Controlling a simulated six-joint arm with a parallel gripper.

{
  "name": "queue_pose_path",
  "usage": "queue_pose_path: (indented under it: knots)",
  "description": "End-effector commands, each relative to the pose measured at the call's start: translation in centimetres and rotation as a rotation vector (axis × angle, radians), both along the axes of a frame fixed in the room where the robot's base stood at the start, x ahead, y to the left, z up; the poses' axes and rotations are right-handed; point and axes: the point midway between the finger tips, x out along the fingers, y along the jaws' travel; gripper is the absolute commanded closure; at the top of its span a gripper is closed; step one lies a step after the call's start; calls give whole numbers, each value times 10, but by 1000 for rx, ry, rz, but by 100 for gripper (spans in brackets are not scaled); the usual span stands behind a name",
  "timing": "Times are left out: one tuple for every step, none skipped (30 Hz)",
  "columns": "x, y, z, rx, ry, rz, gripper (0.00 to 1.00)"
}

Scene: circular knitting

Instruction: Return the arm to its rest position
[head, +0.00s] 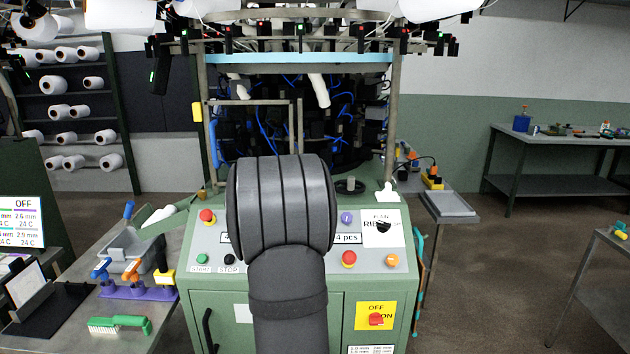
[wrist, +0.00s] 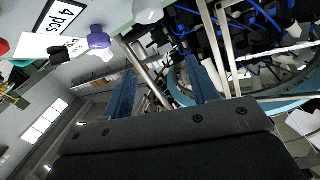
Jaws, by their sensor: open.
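My gripper (wrist: 162,82) shows in the wrist view as two blue fingers set wide apart, with nothing between them. It is open and faces the knitting machine's frame and the purple knob (wrist: 99,38) side of the panel. In the head view my arm rises in front of the green control panel (head: 205,232), and its dark upper link covers the middle of the panel. My gripper is hidden behind that link there. The knitting machine (head: 394,130) stands behind the arm, its inside full of dark parts and blue tubes.
A grey side table (head: 75,335) at left holds a green brush (head: 119,324) and tools in a purple holder (head: 136,293). The panel carries red emergency buttons (head: 349,258) and a small "RIB" card (head: 382,222).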

Motion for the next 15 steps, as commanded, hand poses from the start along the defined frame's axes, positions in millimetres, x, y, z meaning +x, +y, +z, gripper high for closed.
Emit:
queue_pose_path:
  knots:
    - [9, -4, -1, 0, 0, -2, 46]
    - [13, -5, -1, 0, 0, -2, 46]
    - [19, -7, -1, -1, 0, -1, 46]
    - [21, -7, -4, -2, 2, 0, 46]
    - [22, -6, -7, -2, 2, 0, 46]
    - [24, -6, -10, -2, 2, 0, 46]
    - [25, -6, -12, -2, 1, 0, 46]
    - [26, -6, -13, -2, 1, 0, 46]
    - [27, -6, -15, -1, 0, 0, 46]
    - [28, -6, -16, -1, 0, 0, 46]
    - [29, -6, -17, -1, 0, 0, 46]
    - [29, -6, -17, -1, -1, 0, 46]
    - [29, -6, -18, -1, 0, 0, 46]
    - [30, -6, -18, -1, 0, 0, 46]
    - [30, -6, -18, -1, 0, 0, 46]
